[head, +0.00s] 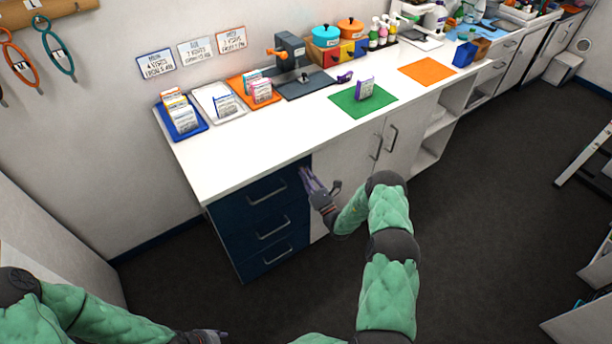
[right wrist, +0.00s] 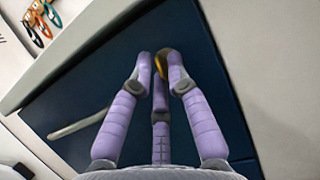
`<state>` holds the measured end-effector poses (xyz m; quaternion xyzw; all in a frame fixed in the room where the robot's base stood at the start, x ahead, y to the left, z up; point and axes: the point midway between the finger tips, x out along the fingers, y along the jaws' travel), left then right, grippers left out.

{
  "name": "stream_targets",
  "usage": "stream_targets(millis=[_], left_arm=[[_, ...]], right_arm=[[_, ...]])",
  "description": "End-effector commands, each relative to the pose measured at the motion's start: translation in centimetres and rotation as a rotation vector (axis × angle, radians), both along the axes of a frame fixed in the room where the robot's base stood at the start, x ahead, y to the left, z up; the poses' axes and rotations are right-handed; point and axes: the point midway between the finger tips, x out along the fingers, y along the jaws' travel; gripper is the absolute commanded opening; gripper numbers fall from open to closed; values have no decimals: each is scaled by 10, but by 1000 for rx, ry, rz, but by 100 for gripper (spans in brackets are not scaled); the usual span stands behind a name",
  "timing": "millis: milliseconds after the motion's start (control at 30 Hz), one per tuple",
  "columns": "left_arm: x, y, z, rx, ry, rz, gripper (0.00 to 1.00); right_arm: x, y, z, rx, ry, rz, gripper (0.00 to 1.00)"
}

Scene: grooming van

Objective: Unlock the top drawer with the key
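The dark blue top drawer (head: 235,200) is closed, at the left end of the white counter, with a grey bar handle (head: 265,197). My right gripper (head: 306,178) is at the drawer's upper right side. In the right wrist view, its lilac fingers (right wrist: 160,68) are close together around a small brass-coloured piece that looks like the key (right wrist: 161,62). The fingers hide most of it and the lock. I cannot tell whether the key is inside the lock. My left gripper (head: 215,336) is low at the bottom edge, its fingers barely visible.
Two closed dark blue drawers (head: 250,226) lie below. White cupboard doors (head: 350,155) stand right of them. The counter (head: 230,160) above holds trays of packets, a green mat (head: 350,107) and an orange mat (head: 428,72). The dark floor in front is clear.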

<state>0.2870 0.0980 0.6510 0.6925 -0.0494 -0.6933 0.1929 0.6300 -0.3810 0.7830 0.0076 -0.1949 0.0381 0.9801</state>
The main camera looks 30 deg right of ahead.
Motion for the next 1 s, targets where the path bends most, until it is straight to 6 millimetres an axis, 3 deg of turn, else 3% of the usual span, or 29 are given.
stream_targets(millis=[467, 1000], left_arm=[[0, 0, -3, 0, 0, 0, 40], [0, 0, -17, 0, 0, 0, 40]], right_arm=[[0, -1, -1, -55, -5, 0, 0], [0, -5, -2, -489, -38, 0, 0]])
